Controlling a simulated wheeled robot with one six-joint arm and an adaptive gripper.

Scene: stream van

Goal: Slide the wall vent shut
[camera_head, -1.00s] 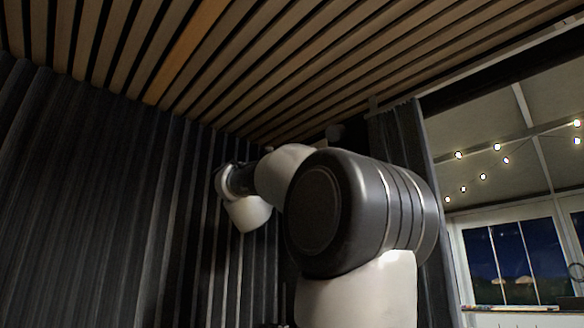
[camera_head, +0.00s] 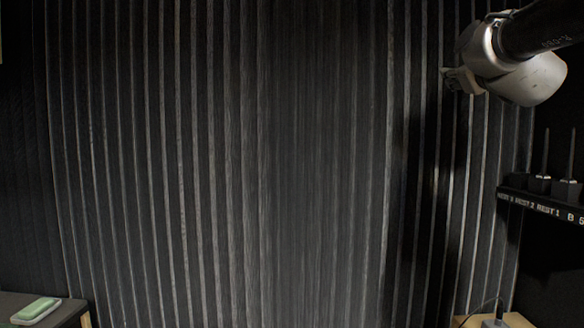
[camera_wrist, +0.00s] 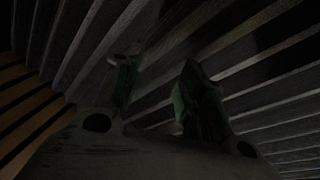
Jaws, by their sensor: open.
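No wall vent shows in either current view. My gripper (camera_wrist: 155,88) shows in the wrist view with its two fingers spread apart and nothing between them. Behind the fingers are dark ribbed folds, dimly lit. In the head view my arm reaches in from the upper right, and its wrist end hangs in front of the dark ribbed curtain. The fingers are hard to make out there.
A dark pleated curtain (camera_head: 230,160) fills most of the head view. A labelled shelf (camera_head: 540,205) with several dark upright devices is at the right. A green-and-white item (camera_head: 36,309) lies on a dark surface at lower left. A small device (camera_head: 495,322) stands at lower right.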

